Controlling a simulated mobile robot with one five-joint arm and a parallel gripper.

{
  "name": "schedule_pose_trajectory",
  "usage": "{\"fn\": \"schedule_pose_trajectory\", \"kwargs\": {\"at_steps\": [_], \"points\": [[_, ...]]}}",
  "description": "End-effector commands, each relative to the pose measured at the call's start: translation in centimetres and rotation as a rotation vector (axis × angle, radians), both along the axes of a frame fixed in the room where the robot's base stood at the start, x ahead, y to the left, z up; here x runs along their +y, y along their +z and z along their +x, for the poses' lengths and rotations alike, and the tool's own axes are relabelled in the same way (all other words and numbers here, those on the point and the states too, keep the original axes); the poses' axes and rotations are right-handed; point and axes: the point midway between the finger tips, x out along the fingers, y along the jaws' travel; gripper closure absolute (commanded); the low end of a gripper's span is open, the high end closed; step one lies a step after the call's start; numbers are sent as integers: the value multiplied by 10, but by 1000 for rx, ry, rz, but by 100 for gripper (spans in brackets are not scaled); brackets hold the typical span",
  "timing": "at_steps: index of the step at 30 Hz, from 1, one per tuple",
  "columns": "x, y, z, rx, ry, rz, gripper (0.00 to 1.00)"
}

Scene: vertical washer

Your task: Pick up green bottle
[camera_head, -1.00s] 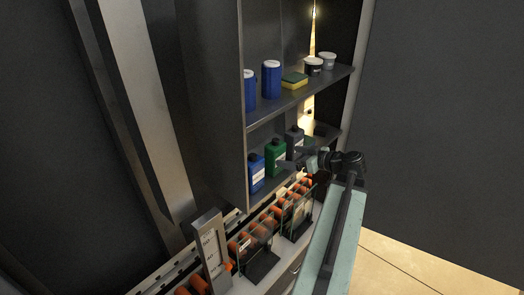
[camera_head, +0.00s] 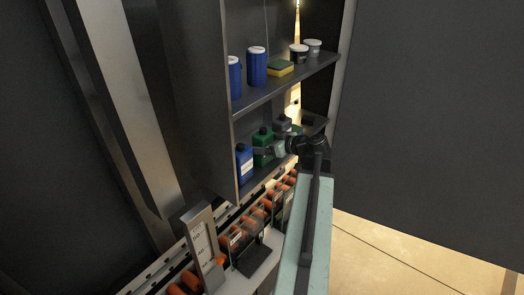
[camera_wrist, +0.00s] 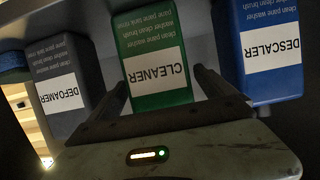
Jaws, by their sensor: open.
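The green bottle (camera_head: 262,138) stands upright on the lower shelf, between a blue bottle and a grey bottle. In the wrist view the green bottle (camera_wrist: 155,55) fills the middle, its CLEANER label upside down. In the wrist view my gripper (camera_wrist: 161,82) is open, with one finger on each side of the bottle's near end. I cannot tell whether either finger touches it.
The blue DESCALER bottle (camera_wrist: 269,55) and grey DEFOAMER bottle (camera_wrist: 62,90) stand close on either side. The upper shelf (camera_head: 290,78) holds blue containers (camera_head: 257,68), a sponge (camera_head: 281,68) and small tubs (camera_head: 299,54). Orange-topped items (camera_head: 262,212) lie below the shelves.

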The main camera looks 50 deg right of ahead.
Motion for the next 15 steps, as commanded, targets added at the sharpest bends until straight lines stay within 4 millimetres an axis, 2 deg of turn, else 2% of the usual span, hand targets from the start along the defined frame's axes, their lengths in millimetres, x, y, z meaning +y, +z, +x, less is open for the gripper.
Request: {"fn": "schedule_pose_trajectory", "kwargs": {"at_steps": [3, 13, 15], "points": [[0, 1, -1, 0, 0, 0, 6], [1, 1, 0, 0, 1, 0, 98], [1, 1, 0, -2, 1, 1, 100]]}}
